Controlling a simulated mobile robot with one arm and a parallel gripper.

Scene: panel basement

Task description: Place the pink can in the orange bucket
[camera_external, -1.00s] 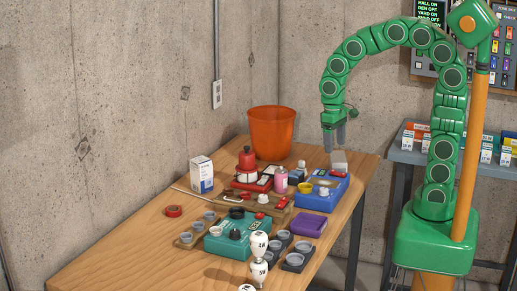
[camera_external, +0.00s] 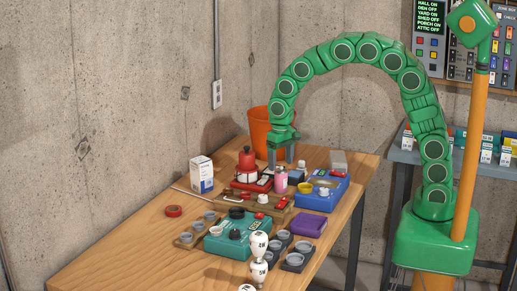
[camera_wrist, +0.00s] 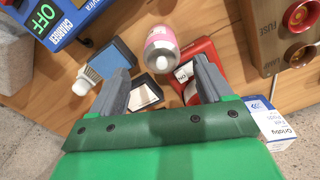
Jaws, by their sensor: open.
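The pink can (camera_external: 280,180) stands upright on the wooden table, between the red device and the blue box. In the wrist view the pink can (camera_wrist: 161,48), with a pale top, lies ahead of and between my open fingers, apart from both. My gripper (camera_external: 281,155) points down above and slightly behind the can, with nothing in it; its two grey fingers also show in the wrist view (camera_wrist: 162,85). The orange bucket (camera_external: 259,125) stands at the back of the table, behind my gripper, which hides part of it.
A red bottle (camera_external: 246,160) and red device (camera_external: 252,184) stand left of the can. A blue box (camera_external: 322,195) and small bottle (camera_external: 301,166) are to its right. A white carton (camera_external: 201,174) stands near the wall. The table's front left is clear.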

